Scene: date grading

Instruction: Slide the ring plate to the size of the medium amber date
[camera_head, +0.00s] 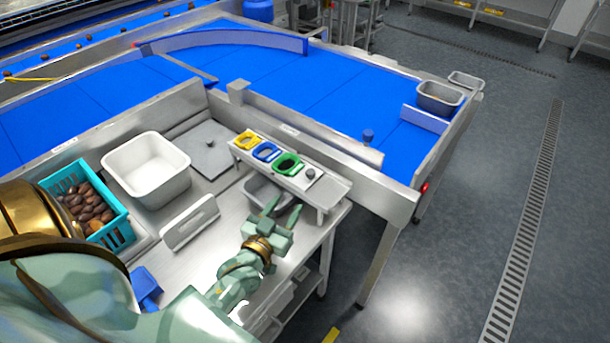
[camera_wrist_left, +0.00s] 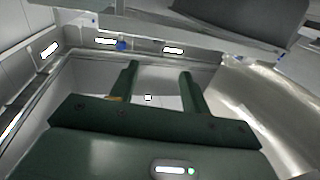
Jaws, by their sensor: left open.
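My left gripper (camera_head: 282,205) is open just in front of the stand, over or beside a grey metal pan (camera_head: 255,191). In the left wrist view its two fingers (camera_wrist_left: 158,70) are apart with nothing between them. Brown dates lie in a teal basket (camera_head: 120,225); I cannot tell a medium amber one among them. My right gripper is not in view.
A white tub (camera_head: 118,159), a grey plate with a knob (camera_head: 203,160), a white upright board (camera_head: 190,222) and a blue scoop (camera_head: 145,285) share the table. A metal rail and blue conveyor (camera_head: 300,95) run behind. Bare tabletop lies between the board and my gripper.

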